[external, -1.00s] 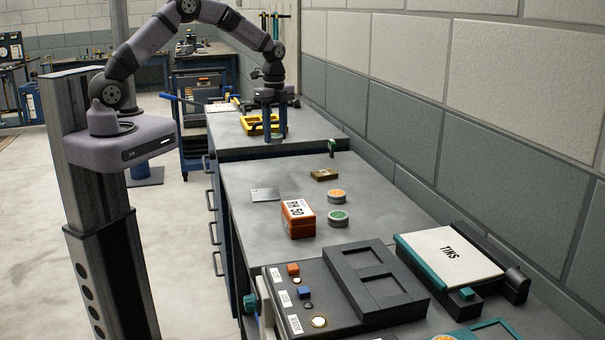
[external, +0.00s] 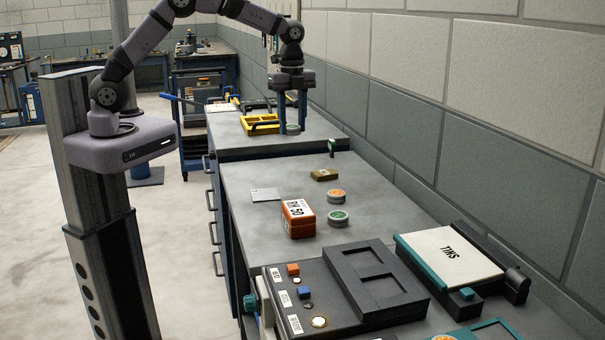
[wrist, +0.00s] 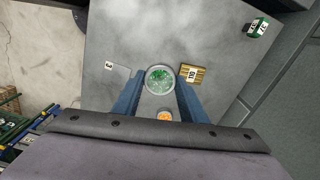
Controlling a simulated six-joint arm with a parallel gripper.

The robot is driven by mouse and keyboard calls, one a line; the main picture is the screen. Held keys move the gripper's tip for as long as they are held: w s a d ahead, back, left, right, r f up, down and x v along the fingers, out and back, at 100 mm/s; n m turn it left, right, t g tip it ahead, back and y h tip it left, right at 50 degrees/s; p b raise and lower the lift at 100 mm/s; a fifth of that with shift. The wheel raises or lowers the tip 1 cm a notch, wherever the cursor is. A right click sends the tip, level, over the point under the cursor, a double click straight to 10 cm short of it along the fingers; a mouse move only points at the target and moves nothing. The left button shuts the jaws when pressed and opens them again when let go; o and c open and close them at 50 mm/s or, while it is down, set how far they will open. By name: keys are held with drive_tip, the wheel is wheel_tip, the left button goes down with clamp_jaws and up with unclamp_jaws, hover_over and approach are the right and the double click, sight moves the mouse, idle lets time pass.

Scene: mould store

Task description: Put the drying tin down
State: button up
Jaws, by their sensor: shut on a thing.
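My gripper (external: 291,127) has its two blue fingers shut on a round tin (external: 293,129) with a pale rim and a speckled green face. In the wrist view the tin (wrist: 160,80) sits between the fingertips (wrist: 160,84), with the grey bench below it. The tin appears held above the bench; its exact height is hard to tell. An orange-labelled tin (external: 336,196) and a green-labelled tin (external: 338,218) stand on the near bench. The orange one also shows in the wrist view (wrist: 165,116), just below the held tin.
A brass block (external: 324,175), a flat grey plate (external: 265,194), an orange box (external: 298,219) and a small green block (external: 331,147) are on the bench. A yellow tray (external: 262,124) lies left of my gripper. A black fixture (external: 378,280) and TINS board (external: 450,253) occupy the front.

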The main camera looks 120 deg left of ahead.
drive_tip(key=w+d+m, duration=0.2)
drive_tip(key=w+d, duration=0.1)
drive_tip(key=d, duration=0.7)
drive_tip(key=n, duration=0.2)
hover_over(265, 194)
drive_tip(key=shift+w+f, duration=0.1)
drive_tip(key=shift+f, duration=1.65)
drive_tip(key=shift+f+p, duration=1.5)
drive_tip(key=shift+f, duration=3.45)
drive_tip(key=shift+f, duration=0.15)
drive_tip(key=o, duration=1.1)
drive_tip(key=shift+c, duration=0.2)
wheel_tip(265, 194, up, 12)
drive_tip(key=b, duration=0.3)
drive_tip(key=shift+r, duration=0.2)
